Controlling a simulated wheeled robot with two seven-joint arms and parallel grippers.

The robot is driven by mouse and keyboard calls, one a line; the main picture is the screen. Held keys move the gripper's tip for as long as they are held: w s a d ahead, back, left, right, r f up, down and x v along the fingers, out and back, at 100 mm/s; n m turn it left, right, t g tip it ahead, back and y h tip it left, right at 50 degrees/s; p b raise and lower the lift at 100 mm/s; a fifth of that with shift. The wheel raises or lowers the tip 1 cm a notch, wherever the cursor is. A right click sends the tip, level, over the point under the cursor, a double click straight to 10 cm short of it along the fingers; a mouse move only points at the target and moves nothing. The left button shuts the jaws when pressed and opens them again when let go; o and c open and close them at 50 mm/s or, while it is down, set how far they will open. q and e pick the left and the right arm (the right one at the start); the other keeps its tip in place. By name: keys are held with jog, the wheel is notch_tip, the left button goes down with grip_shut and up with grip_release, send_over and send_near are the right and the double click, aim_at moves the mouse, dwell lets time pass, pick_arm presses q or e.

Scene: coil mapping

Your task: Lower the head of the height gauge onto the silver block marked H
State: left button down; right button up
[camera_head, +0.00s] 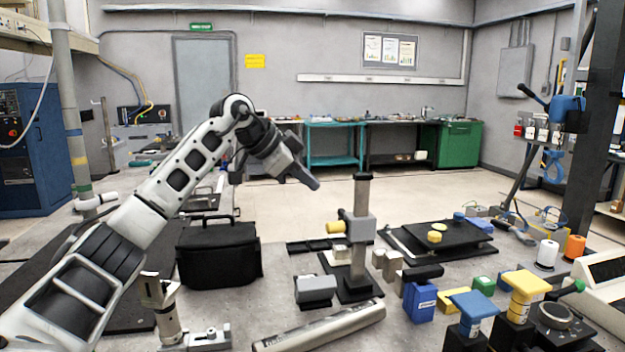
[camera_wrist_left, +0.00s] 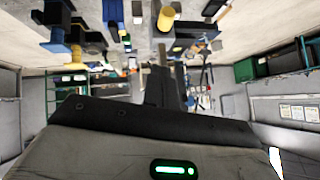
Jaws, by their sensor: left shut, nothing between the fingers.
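The height gauge stands upright on the table, with a grey column (camera_head: 361,200) on a black base (camera_head: 358,287). Its grey head (camera_head: 360,228), with a yellow knob (camera_head: 336,227), sits partway up the column. A small pale block (camera_head: 341,254) shows beside the column below the head, apart from it. More silver blocks (camera_head: 392,262) stand just right of the gauge. I cannot read an H on any. My left gripper (camera_head: 313,183) is shut and empty in the air, left of the column top and above the head. It also shows dark in the left wrist view (camera_wrist_left: 160,86).
A grey block (camera_head: 316,289) lies left of the gauge base and a black bag (camera_head: 218,253) stands further left. A long bar (camera_head: 320,328) lies in front. Blue (camera_head: 470,304) and yellow (camera_head: 526,284) topped stands crowd the right. A black plate (camera_head: 437,241) lies behind them.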

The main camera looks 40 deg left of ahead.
pick_arm(q)
send_over(340, 223)
jog(key=s, duration=0.3)
notch_tip(340, 223, down, 5)
jog(key=f, duration=0.1)
jog(key=a+f, duration=0.1)
jog(key=shift+a+f, duration=0.15)
jog(key=shift+f, duration=0.25)
jog(key=shift+w+a+f, duration=0.1)
jog(key=shift+w+f, duration=0.05)
jog(key=shift+f, duration=0.35)
notch_tip(340, 223, down, 8)
jog(key=shift+r, duration=0.2)
